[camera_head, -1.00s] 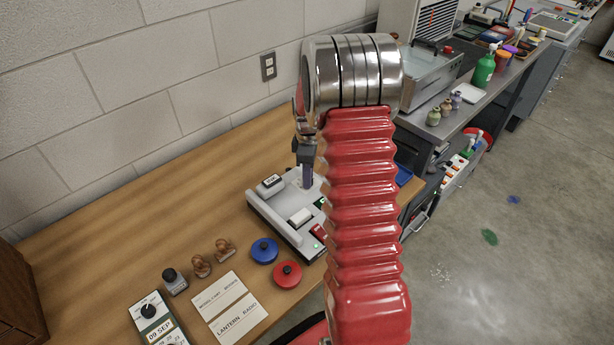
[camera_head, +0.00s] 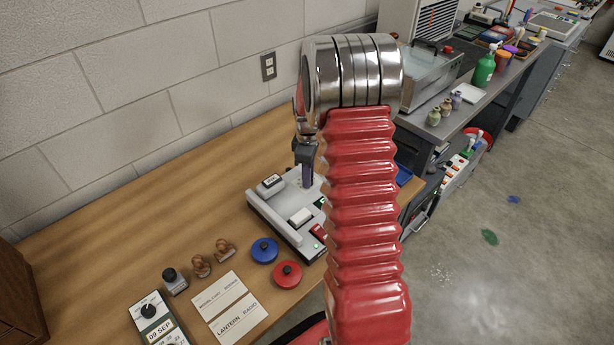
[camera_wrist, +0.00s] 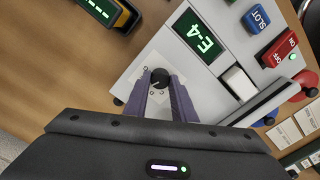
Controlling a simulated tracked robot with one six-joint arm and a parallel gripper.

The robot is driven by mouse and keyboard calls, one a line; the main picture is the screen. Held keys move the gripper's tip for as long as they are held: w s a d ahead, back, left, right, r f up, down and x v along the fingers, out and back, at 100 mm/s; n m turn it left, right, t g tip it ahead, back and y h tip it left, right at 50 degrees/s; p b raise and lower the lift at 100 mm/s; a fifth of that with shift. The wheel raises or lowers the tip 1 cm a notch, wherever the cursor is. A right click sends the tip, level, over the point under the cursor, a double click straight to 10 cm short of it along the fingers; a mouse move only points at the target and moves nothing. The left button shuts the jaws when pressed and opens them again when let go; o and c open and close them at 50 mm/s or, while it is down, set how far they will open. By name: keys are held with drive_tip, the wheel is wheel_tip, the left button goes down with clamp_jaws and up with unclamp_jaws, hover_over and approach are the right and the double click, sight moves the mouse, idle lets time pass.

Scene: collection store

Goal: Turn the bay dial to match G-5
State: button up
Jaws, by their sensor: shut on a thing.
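In the wrist view the bay dial (camera_wrist: 160,78), a small black knob with a pale pointer line, sits on the light grey console (camera_wrist: 222,58). My gripper (camera_wrist: 160,86) is shut on the knob, one purple finger on each side. The console's display (camera_wrist: 198,36) reads E-4 in green, tilted in the picture. In the head view my gripper (camera_head: 306,178) points down at the console (camera_head: 285,232), and my red arm hides much of the console's right side and the knob.
A blue ink pad (camera_head: 264,250), a red ink pad (camera_head: 287,274), wooden stamps and a card (camera_head: 229,307) lie in front on the desk.

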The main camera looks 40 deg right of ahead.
drive_tip(key=m, duration=0.6)
drive_tip(key=shift+s, duration=0.1)
drive_tip(key=m, duration=0.5)
drive_tip(key=shift+f+m, duration=0.1)
drive_tip(key=shift+m, duration=0.3)
drive_tip(key=o, duration=1.1)
drive_tip(key=shift+c, duration=0.2)
